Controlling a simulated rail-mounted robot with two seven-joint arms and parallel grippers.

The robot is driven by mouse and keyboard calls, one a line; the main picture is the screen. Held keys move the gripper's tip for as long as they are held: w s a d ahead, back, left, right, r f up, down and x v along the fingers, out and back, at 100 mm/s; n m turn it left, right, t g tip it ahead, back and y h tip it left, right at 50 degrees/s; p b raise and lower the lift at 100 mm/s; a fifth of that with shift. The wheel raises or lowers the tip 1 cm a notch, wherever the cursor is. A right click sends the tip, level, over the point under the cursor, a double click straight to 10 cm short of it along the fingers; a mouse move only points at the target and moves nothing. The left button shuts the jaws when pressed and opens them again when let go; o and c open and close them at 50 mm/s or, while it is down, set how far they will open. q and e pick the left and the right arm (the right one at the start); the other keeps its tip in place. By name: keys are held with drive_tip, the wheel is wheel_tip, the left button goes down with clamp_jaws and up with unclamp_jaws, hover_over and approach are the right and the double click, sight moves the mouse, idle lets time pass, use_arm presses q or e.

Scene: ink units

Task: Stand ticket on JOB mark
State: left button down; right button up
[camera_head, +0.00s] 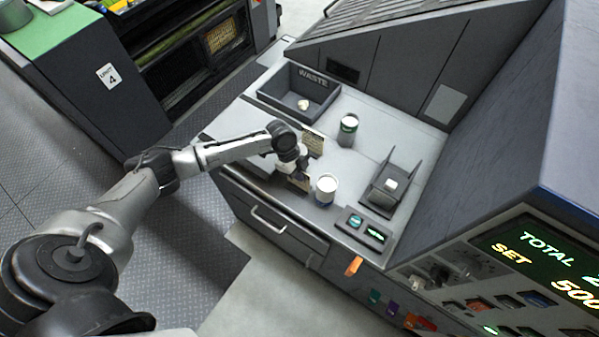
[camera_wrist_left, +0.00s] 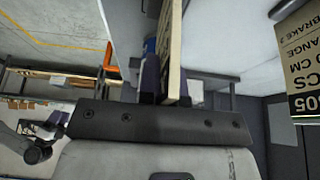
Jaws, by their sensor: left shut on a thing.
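My left gripper (camera_head: 298,178) is over the grey counter (camera_head: 345,165), near its front left edge. In the left wrist view the ticket (camera_wrist_left: 175,50) is seen edge-on, upright between the fingers (camera_wrist_left: 163,85). A second tan card (camera_head: 313,142) stands just behind the hand. A card with black print (camera_wrist_left: 303,60) shows at the right of the wrist view, apart from the fingers. I cannot make out the JOB mark.
A white-topped cup (camera_head: 326,188) stands close right of the gripper. A green-banded can (camera_head: 348,130) is behind it. A WASTE tray (camera_head: 270,93) is at the back; a dark holder (camera_head: 372,196) and button panel (camera_head: 350,216) are at right.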

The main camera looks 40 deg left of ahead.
use_arm(q)
drive_tip(key=shift+f, duration=0.1)
drive_tip(key=c, duration=1.3)
unclamp_jaws()
